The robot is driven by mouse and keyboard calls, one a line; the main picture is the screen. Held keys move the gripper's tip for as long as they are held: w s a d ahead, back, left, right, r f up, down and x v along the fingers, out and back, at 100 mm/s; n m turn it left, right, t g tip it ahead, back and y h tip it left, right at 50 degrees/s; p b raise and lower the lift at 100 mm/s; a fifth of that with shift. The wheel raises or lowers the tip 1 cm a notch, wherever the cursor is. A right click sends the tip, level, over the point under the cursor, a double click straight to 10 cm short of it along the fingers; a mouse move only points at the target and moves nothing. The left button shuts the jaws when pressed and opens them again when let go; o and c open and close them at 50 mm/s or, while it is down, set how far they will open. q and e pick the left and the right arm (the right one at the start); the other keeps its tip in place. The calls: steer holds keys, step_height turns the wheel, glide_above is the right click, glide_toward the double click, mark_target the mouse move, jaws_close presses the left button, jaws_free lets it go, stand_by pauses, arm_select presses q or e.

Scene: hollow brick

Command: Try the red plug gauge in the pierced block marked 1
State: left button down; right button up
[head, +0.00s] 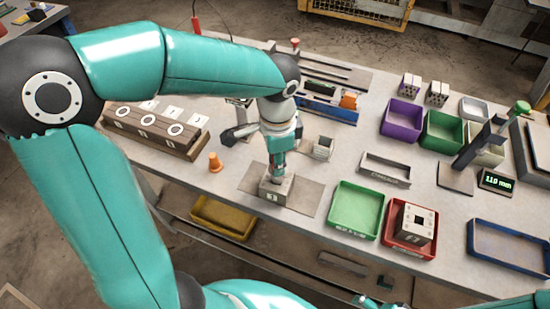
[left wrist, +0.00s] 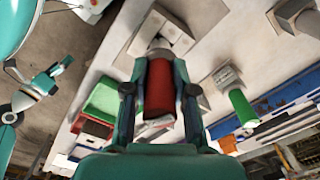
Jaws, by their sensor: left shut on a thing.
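My left gripper (head: 277,172) points straight down over a grey block (head: 274,192) on a grey mat at the table's front edge. It is shut on the red plug gauge (left wrist: 159,88), which sits between the fingers in the left wrist view. The gauge's grey end meets the top of the block (left wrist: 165,32); I cannot tell how deep it is in the hole. The block's front carries a dark mark that is too small to read surely. My right gripper (left wrist: 58,68) shows small at the left of the left wrist view, and its jaws are unclear.
Another pierced block (head: 416,222) stands in a red tray (head: 397,246), beside a green tray (head: 355,211). A small grey holder (head: 323,148) stands behind my gripper. A green-handled piece (left wrist: 242,106) stands nearby in the left wrist view.

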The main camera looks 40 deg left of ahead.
arm_select(q)
steer(key=shift+r, duration=0.1)
stand_by(0.4)
steer(key=shift+r+p, duration=2.2)
steer(key=shift+r, duration=0.3)
steer(key=shift+f, duration=0.15)
